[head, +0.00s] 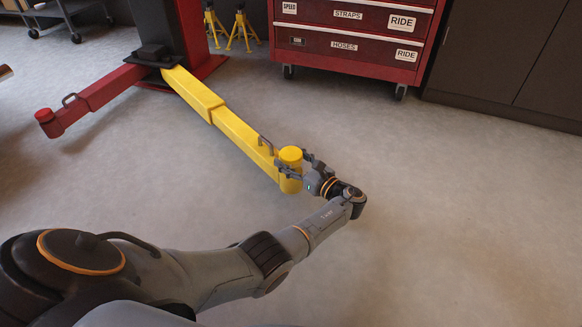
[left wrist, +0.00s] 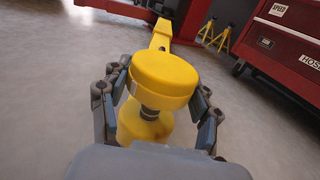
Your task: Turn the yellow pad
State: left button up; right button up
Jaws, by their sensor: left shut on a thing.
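The yellow pad (head: 291,155) is a round disc on top of the free end of the yellow lift arm (head: 235,128). In the left wrist view the pad (left wrist: 163,80) sits on a dark threaded stem above the yellow end of the arm. My left gripper (head: 290,167) is shut on the pad, with one finger on each side of it. In the left wrist view the gripper's fingers (left wrist: 160,105) flank the pad to left and right, and the contact faces are partly hidden. My right gripper is not in view.
A red lift arm (head: 100,90) reaches left from the red lift post. A red tool cabinet (head: 350,40) on casters stands at the back, beside dark cupboards (head: 510,60). Yellow jack stands (head: 242,30) are behind the post. The grey floor (head: 450,220) at right is clear.

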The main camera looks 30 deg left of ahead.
pick_arm(q)
jog(key=shift+f+n+g+b, duration=0.25)
jog(key=shift+n+g+b, duration=0.2)
jog(key=shift+g+b, duration=0.3)
jog(key=shift+f+n+g+b, duration=0.2)
jog(key=shift+n+g+b, duration=0.25)
jog(key=shift+g+b, duration=0.25)
jog(key=shift+s, duration=0.1)
jog(key=o, duration=1)
jog(key=shift+f, duration=0.1)
jog(key=shift+o, duration=0.7)
jog(key=shift+r, duration=0.2)
jog(key=d, duration=0.7)
jog(key=shift+s+d, duration=0.15)
jog(key=shift+d, duration=0.15)
